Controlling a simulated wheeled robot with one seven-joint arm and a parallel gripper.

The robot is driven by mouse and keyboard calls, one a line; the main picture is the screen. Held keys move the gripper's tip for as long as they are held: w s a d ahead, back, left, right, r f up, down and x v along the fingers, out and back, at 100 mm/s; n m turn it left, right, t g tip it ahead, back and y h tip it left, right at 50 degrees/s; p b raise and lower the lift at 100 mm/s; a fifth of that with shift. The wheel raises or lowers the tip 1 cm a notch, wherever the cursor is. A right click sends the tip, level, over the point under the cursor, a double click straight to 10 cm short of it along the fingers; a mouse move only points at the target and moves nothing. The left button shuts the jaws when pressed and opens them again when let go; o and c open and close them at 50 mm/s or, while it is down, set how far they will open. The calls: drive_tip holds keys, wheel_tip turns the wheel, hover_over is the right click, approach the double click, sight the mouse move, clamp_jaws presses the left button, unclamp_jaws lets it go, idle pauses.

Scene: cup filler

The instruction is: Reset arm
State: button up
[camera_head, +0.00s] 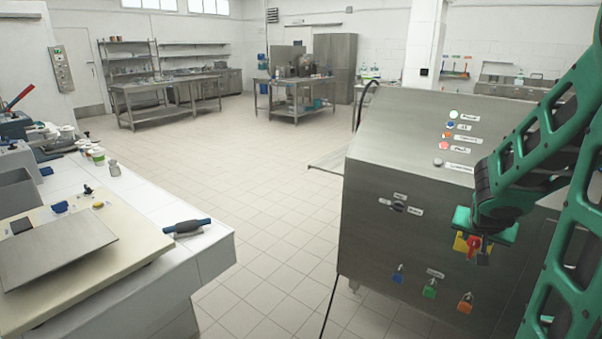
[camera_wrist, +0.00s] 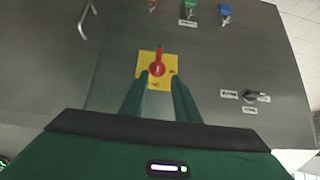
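My arm (camera_head: 560,140) comes in from the right in the head view, with my gripper close to the front of a steel machine (camera_head: 375,150). In the wrist view the two green fingers of my gripper (camera_wrist: 159,82) are apart with a gap between them. A red rotary switch (camera_wrist: 158,67) on a yellow plate (camera_wrist: 166,58) shows between and just past the fingertips. The fingers do not look closed on it; whether they touch it I cannot tell. In the head view the yellow plate (camera_head: 459,243) is partly hidden by my gripper.
Blue (camera_head: 398,274), green (camera_head: 430,288) and orange (camera_head: 465,303) padlocks sit low on the machine front. A black selector knob (camera_head: 399,207) is to the left, and several buttons are above. A white counter (camera_head: 150,200) stands at left. The tiled floor between is clear.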

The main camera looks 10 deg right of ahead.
drive_tip(key=s+a+r+n+g+y, duration=0.1)
drive_tip(key=s+a+g+y, duration=0.2)
drive_tip(key=s+a, duration=0.6)
drive_tip(key=s+a+r+n+g+y, duration=0.1)
drive_tip(key=s+a+n+g+y, duration=0.1)
drive_tip(key=s+a, duration=0.8)
drive_tip(key=s+y, duration=0.1)
drive_tip(key=s, duration=0.2)
drive_tip(key=shift+s+r+n+g+y, duration=0.3)
drive_tip(key=shift+r+g+y, duration=0.1)
drive_tip(key=shift+d, duration=0.1)
